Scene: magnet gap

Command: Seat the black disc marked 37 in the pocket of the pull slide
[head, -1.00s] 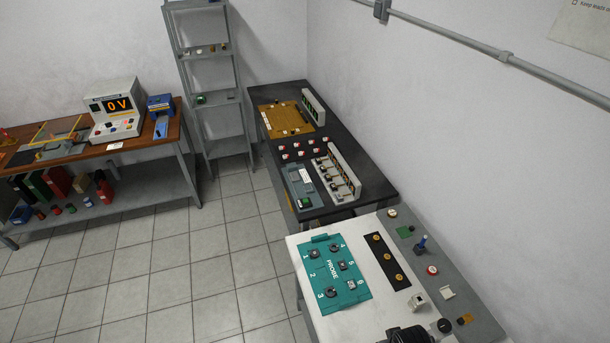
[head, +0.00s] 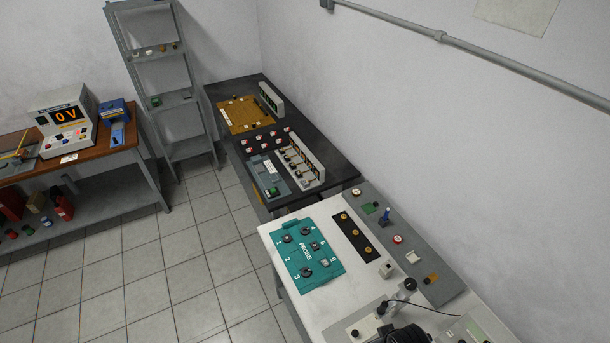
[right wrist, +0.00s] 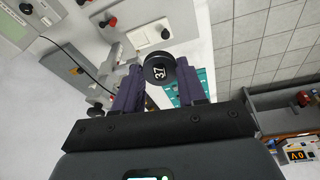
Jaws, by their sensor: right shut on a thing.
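The black disc marked 37 (right wrist: 158,70) is in the right wrist view, its white number facing the camera. My right gripper (right wrist: 157,78) is shut on it, one dark finger on each side. The disc is held up in front of the white table, with part of the teal PROBE board behind it. In the head view I cannot make out the disc. I cannot tell for certain which object is the pull slide or see its pocket. My left gripper is in neither view.
The teal PROBE board (head: 307,254) with black round pieces lies on the white table (head: 345,290). A black strip with brass buttons (head: 356,235) and a grey panel with controls (head: 420,245) lie to its right. A dark bench (head: 320,160) with more fixtures stands behind. A cable crosses the near end.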

